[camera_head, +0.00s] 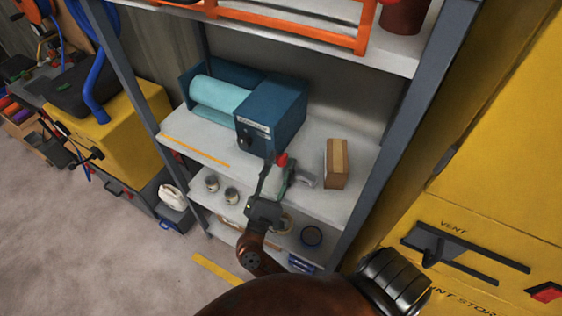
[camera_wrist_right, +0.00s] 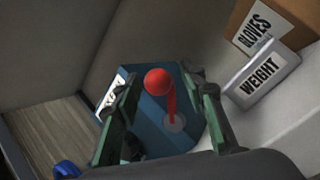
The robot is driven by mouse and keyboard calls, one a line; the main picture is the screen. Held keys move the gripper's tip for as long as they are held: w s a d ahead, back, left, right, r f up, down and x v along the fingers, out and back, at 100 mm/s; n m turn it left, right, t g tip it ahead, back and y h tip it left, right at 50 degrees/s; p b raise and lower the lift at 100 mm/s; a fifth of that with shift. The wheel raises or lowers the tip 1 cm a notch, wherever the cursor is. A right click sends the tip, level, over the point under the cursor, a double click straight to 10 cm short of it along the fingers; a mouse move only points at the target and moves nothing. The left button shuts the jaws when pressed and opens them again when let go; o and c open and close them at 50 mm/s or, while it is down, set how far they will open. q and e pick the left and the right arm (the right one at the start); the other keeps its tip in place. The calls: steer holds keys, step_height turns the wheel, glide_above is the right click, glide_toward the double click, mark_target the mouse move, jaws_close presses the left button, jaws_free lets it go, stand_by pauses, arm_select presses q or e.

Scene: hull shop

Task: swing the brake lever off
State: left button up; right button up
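The brake lever (camera_wrist_right: 171,105) is a red rod with a round red ball on top. It rises from a round grey pivot on the blue machine (camera_wrist_right: 150,128). In the head view, the lever's red knob (camera_head: 282,159) shows at the front right of the blue machine (camera_head: 275,112), which carries a teal roll. My right gripper (camera_head: 276,172) is at the shelf front by the knob. In the right wrist view, my right gripper (camera_wrist_right: 162,80) is open, and the ball appears between its fingers with gaps on both sides. I cannot tell the depth. My left gripper is out of view.
A cardboard box (camera_head: 337,163) marked GLOVES in the wrist view stands right of the machine. A grey weight (camera_wrist_right: 262,74) sits beside it. Shelf posts (camera_head: 405,130) flank the bay. Small cans (camera_head: 231,194) stand on the shelf below. A yellow cabinet (camera_head: 490,190) is at right.

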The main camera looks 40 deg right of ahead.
steer(key=v, duration=1.1)
steer(key=shift+a, duration=0.2)
steer(key=shift+s+f, duration=0.1)
